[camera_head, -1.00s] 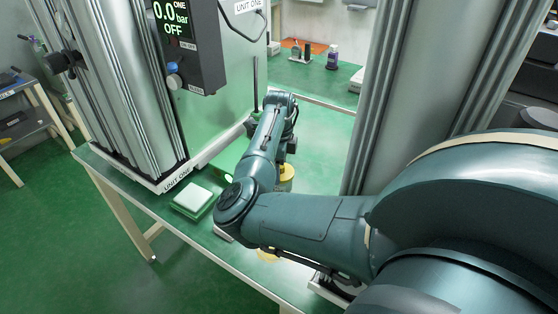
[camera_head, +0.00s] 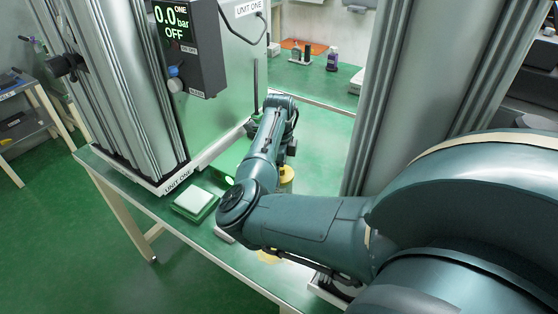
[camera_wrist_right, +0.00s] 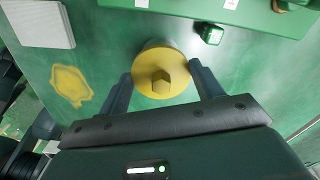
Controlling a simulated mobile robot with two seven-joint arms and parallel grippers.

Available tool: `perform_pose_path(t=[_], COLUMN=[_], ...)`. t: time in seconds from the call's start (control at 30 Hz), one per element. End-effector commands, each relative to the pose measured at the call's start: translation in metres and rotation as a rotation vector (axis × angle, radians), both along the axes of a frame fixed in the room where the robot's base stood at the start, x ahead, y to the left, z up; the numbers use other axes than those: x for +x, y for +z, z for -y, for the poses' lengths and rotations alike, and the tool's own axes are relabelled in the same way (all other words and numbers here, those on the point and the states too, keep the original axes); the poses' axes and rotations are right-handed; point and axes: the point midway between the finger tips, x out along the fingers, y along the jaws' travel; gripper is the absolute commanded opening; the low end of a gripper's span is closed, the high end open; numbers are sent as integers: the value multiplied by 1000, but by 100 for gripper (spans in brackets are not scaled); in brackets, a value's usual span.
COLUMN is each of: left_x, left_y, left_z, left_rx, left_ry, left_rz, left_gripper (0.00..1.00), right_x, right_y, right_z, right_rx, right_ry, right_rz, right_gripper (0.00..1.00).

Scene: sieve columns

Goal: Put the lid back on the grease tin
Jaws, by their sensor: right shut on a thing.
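A round yellow lid (camera_wrist_right: 180,88) with a raised angular knob shows between the fingers of my right gripper (camera_wrist_right: 161,72) in the right wrist view. The gripper is shut on it, one finger at each side. In the head view, yellow (camera_head: 287,173) shows just below my right wrist, partly hidden by my forearm. My left gripper is not in view.
A flat yellow patch (camera_wrist_right: 70,85) lies on the green bench. A green box with a pale top (camera_head: 196,200) stands near the front edge, beside the unit (camera_head: 225,110). A small green object (camera_wrist_right: 210,33) lies near the lid.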

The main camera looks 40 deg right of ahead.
Motion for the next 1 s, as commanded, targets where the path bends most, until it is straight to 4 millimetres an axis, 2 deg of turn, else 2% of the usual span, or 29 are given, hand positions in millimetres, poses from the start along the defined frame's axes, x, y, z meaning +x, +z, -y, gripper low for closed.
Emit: perform_pose_path(t=[0.17, 0.2, 0.5, 0.67, 0.8, 1.0], left_x=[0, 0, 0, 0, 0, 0], left_y=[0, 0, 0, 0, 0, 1], left_z=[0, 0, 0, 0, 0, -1], left_rx=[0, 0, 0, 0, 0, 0], left_ry=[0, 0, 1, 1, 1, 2], left_rz=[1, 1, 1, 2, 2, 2], left_gripper=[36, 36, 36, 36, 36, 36], right_x=[0, 0, 0, 0, 0, 0], right_y=[0, 0, 0, 0, 0, 0], right_z=[0, 0, 0, 0, 0, 0], right_rx=[0, 0, 0, 0, 0, 0], right_ry=[0, 0, 0, 0, 0, 0], right_rz=[0, 0, 0, 0, 0, 0], right_gripper=[44, 66, 91, 91, 100, 100])
